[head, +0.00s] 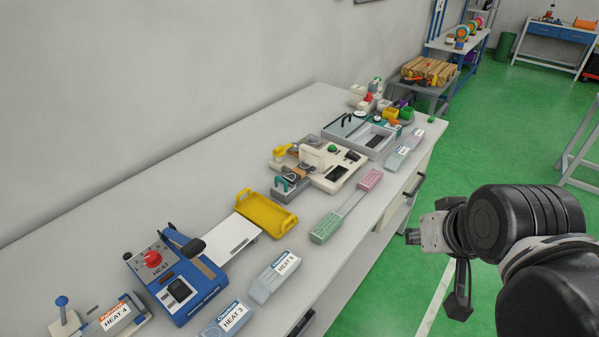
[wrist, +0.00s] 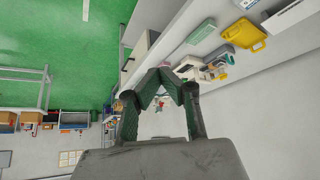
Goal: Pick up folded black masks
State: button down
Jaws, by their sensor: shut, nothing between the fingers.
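My gripper (wrist: 160,84) is shut and empty in the wrist view, its dark green fingers bent together at the tips. In the head view my arm is at the right, off the bench and over the green floor. I cannot surely make out folded black masks. A small dark flat piece (head: 375,141) lies in the right part of a grey tray (head: 362,152) far along the bench. Another black rectangle (head: 338,173) shows on a cream machine (head: 318,166) in the middle; I cannot tell what either is.
The white bench (head: 240,150) runs along the wall.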

jog(key=c, duration=2.4)
grip_release()
jog(key=shift+c, duration=0.2)
jog(key=o, duration=1.4)
jog(key=shift+c, duration=0.2)
